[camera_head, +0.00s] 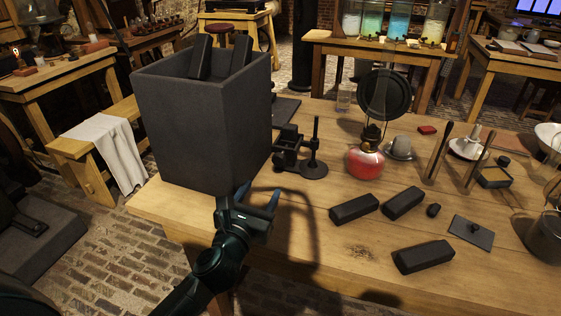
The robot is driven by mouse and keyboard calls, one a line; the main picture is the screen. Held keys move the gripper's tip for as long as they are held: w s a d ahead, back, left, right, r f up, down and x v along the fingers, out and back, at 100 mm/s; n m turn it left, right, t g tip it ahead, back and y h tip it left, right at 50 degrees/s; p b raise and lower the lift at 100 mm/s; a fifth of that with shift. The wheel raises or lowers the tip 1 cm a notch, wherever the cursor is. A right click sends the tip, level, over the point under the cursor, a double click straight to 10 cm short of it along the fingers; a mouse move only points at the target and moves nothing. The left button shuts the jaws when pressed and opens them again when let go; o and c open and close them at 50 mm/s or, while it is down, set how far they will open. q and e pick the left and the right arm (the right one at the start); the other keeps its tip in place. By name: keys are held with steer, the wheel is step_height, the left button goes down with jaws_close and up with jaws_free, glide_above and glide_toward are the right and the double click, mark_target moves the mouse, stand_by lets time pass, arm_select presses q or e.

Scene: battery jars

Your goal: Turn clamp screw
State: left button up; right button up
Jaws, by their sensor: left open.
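My left gripper (258,196) is open and empty over the near left edge of the wooden table, just in front of the tall dark box. A small black clamp-like device (289,150) stands behind it, to the right of the box. It is apart from my gripper. A black upright post on a round base (315,165) stands right beside that device. I cannot clearly tell which part is the clamp screw. My right gripper is not in view.
The tall dark box (193,130) holds two dark bars. A red-based oil lamp (365,160) stands right of the post. Several black blocks, one here (422,257), lie on the table (330,255). The table's front left part is clear.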

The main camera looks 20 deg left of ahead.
mark_target(277, 162)
arm_select(q)
steer(key=w, duration=0.5)
steer(key=w+b, duration=0.1)
steer(key=w, duration=0.4)
steer(key=shift+w+d, duration=0.2)
steer(key=shift+w, duration=0.6)
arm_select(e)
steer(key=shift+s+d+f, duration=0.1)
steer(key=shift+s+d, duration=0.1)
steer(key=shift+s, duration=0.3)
arm_select(q)
steer(key=c, duration=1)
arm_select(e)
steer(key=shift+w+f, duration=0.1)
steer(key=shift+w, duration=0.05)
